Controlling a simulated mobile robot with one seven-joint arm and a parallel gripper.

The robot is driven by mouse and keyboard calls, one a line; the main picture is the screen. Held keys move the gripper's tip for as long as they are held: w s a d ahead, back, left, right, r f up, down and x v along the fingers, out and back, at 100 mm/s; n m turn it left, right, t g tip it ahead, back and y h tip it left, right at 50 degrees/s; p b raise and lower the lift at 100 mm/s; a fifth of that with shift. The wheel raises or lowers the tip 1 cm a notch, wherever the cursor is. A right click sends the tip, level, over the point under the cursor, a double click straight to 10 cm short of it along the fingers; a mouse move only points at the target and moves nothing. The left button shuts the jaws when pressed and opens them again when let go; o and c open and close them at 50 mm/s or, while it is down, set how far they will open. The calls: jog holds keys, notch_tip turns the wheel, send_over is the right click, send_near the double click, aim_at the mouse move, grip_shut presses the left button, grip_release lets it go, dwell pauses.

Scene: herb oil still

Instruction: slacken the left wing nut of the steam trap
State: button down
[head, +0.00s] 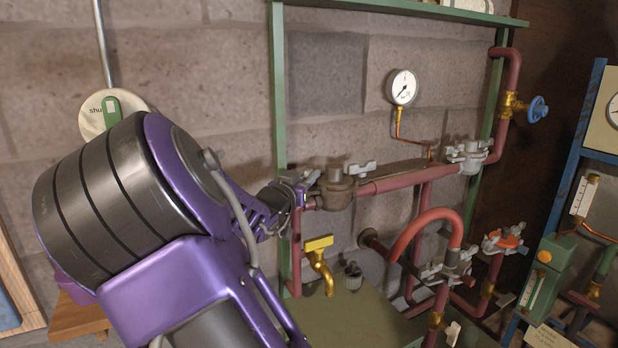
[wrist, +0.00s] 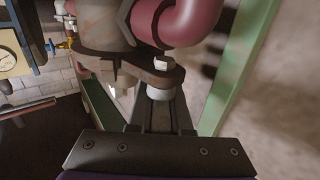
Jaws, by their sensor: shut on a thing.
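The steam trap (head: 338,192) is a brown body in the red pipe run, in the middle of the head view. In the wrist view its brown flange (wrist: 110,38) fills the upper middle. Its left wing nut (head: 312,178) is grey and mostly hidden by my gripper (head: 301,186). In the wrist view the nut's grey body (wrist: 160,92) sits between the fingertips of my gripper (wrist: 161,104), under a pale bolt end (wrist: 161,64). My gripper is shut on this wing nut. The right wing nut (head: 364,169) stands clear on the trap's other side.
A green post (head: 278,90) rises close by my gripper. A yellow-handled tap (head: 319,243) is below. A gauge (head: 402,87) hangs above right. Another grey clamp (head: 468,157) with wing nuts, a blue handwheel (head: 538,109) and a red hose (head: 425,218) are farther right.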

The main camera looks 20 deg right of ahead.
jog(key=shift+f+b, duration=0.2)
jog(key=shift+b, duration=0.1)
jog(key=n+t+y+b, duration=0.1)
jog(key=b, duration=0.1)
jog(key=n+t+y+b, duration=0.1)
jog(key=y+b, duration=0.1)
jog(key=shift+w+a+f+n+t+b, duration=0.2)
jog(key=shift+n+t+b, duration=0.1)
jog(key=shift+t+b, duration=0.1)
jog(key=shift+w+a+r+n+t+y+b, duration=0.25)
jog(key=shift+n+t+y+b, duration=0.35)
jog(key=shift+n+y, duration=0.95)
jog(key=shift+s+a+n+t+y+b, duration=0.1)
jog(key=shift+a+n+t+y+b, duration=0.45)
jog(key=shift+y, duration=1.65)
jog(key=shift+w+a+r+n+t+y+b, duration=0.15)
jog(key=shift+n+t+y+b, duration=0.5)
jog(key=shift+n+y, duration=1.15)
jog(key=shift+a+n+y+p, duration=0.1)
jog(key=shift+n+y+p, duration=0.2)
jog(key=shift+y, duration=0.35)
jog(key=c, duration=1.1)
grip_release()
jog(key=shift+s, duration=0.1)
